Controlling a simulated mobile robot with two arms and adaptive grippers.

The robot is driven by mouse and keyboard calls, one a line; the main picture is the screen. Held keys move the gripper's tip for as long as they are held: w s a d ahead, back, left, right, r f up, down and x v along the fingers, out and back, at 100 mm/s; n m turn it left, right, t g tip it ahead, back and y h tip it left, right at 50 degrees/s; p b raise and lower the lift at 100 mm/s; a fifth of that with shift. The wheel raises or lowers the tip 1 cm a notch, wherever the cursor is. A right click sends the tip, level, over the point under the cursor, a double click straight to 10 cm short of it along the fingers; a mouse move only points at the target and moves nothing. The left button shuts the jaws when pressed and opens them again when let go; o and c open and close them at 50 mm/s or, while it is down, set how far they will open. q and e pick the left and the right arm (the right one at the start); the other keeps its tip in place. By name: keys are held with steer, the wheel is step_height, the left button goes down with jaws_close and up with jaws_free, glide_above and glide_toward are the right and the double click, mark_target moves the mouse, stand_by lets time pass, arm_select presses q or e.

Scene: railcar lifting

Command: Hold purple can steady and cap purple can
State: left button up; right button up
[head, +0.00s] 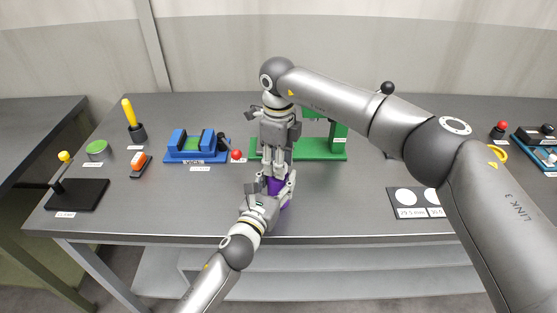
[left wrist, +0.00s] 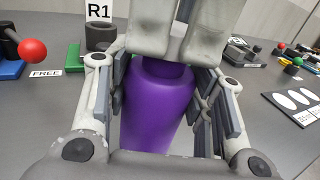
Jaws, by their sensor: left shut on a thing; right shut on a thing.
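The purple can (left wrist: 158,112) stands upright between the fingers of my left gripper (left wrist: 160,125) in the left wrist view. In the head view only slivers of the can (head: 285,203) show near the table's front. My left gripper (head: 275,191) is shut on the can's sides. My right gripper (head: 277,163) points straight down from above. Its fingertips (left wrist: 172,50) meet the can's top in the left wrist view, shut on what appears to be the cap. A narrower dark purple part shows just below them; I cannot tell whether it is cap or neck.
A blue vice (head: 197,147) with a red-knobbed lever and a green stand (head: 322,150) are behind the grippers. A black stand (head: 78,195) is at left. A black plate with white discs (head: 415,202) lies at right. Table front around the can is clear.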

steer(key=shift+f, duration=0.45)
arm_select(q)
jaws_close()
arm_select(e)
steer(key=o, duration=0.8)
steer(key=shift+r, duration=2.3)
steer(key=shift+c, duration=0.2)
steer(key=shift+r, duration=1.6)
steer(key=shift+f, duration=0.1)
